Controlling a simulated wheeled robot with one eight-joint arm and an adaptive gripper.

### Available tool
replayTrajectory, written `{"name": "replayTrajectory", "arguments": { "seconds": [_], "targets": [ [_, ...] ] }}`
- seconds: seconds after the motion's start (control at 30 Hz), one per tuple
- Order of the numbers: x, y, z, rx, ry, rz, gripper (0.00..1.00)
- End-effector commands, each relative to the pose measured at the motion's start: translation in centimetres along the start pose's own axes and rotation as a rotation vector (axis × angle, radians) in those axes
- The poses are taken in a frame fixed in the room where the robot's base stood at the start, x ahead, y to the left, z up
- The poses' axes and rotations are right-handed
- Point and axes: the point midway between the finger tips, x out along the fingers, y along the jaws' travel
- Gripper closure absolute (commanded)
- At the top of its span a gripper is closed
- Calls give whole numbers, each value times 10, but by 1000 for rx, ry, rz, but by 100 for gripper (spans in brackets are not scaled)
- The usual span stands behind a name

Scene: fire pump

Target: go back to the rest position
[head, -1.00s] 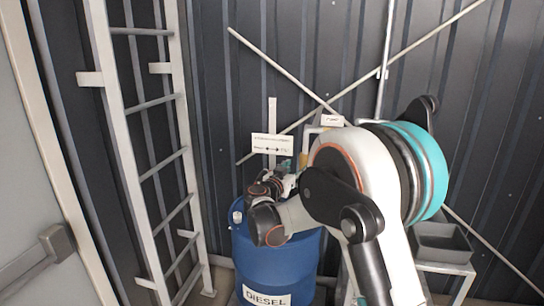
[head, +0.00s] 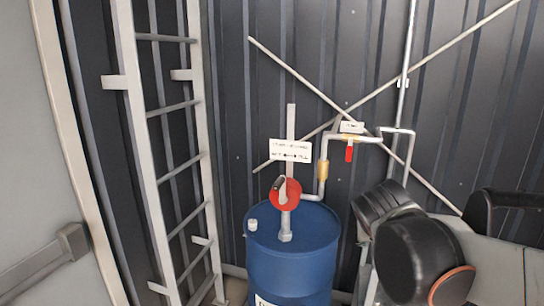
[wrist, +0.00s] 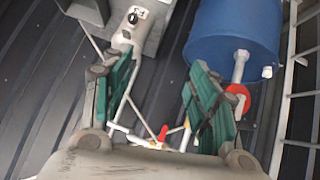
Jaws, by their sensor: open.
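My gripper (wrist: 161,68) is open in the wrist view, with its two green-padded fingers spread apart and nothing between them. In the head view the gripper itself does not show; my dark and white arm links are folded at the lower right. The blue drum (head: 292,262) stands left of the arm, with a red round valve (head: 286,194) on its top. In the wrist view the drum (wrist: 235,35) and the red part (wrist: 238,98) lie beyond the right finger, apart from it as far as I can tell.
A ladder (head: 149,150) stands at the left beside a pale door (head: 40,150). A pipe (head: 330,140) with a red handle (head: 349,153) runs on the dark corrugated wall behind the drum. A white sign (head: 290,150) stands over the drum.

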Motion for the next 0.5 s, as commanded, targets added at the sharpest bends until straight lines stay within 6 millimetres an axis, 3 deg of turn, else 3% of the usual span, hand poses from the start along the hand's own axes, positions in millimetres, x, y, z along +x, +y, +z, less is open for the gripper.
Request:
{"name": "replayTrajectory", "arguments": {
  "seconds": [0.03, 0.3, 0.5],
  "targets": [
    [-8, 5, 19, -8, -21, -23, 46],
    [-45, 10, 112, -75, -112, -184, 46],
    [-63, 4, 165, -112, -140, -291, 46]
  ]
}}
